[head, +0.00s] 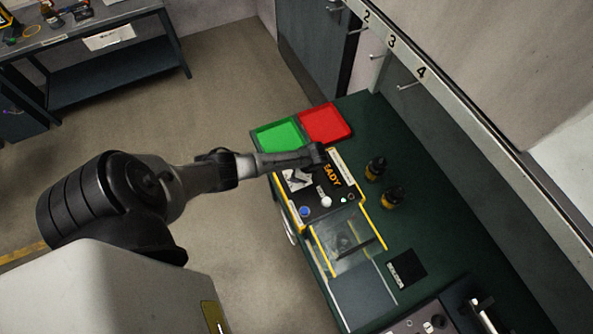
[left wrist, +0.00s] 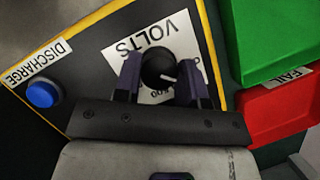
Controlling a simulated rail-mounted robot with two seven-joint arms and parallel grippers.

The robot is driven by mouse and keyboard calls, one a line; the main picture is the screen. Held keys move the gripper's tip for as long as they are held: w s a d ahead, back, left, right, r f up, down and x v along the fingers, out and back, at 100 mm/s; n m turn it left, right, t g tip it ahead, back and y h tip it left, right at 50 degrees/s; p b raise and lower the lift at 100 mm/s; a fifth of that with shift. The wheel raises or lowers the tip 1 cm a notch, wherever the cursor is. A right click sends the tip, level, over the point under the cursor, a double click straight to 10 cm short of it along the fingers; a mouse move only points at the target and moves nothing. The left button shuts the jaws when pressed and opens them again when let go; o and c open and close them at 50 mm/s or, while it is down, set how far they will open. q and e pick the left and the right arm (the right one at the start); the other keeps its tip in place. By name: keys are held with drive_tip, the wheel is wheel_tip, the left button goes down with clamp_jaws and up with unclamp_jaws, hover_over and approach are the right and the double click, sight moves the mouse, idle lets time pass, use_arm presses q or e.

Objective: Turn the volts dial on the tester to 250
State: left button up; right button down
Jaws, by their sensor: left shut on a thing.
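The tester (head: 318,190) has a black panel with yellow edges on the green bench. Its volts dial (left wrist: 156,64) is a round black knob with a white pointer line, on a white VOLTS label (left wrist: 125,58). My left gripper (left wrist: 161,78) is shut on the dial, one finger on each side. In the left wrist view the pointer slants toward the lower right. The fingers hide parts of the scale, so I cannot read the set number. In the head view my arm reaches over the panel from the left. My right gripper is not in view.
A blue discharge button (left wrist: 40,94) is beside the dial. A green tray (head: 277,137) and a red tray (head: 326,124) stand just past the tester. Two dark and yellow items (head: 376,168) stand to the right. A clear-looking cover (head: 346,238) is on the near side.

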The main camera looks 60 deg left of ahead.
use_arm(q)
drive_tip(key=shift+m+t+y+p, duration=0.55)
drive_tip(key=shift+m+p, duration=0.55)
drive_tip(key=shift+m, duration=1)
drive_tip(key=o, duration=0.9)
drive_tip(key=shift+p+v, duration=0.3)
drive_tip(key=shift+v, duration=6.65)
drive_tip(key=shift+s, duration=0.1)
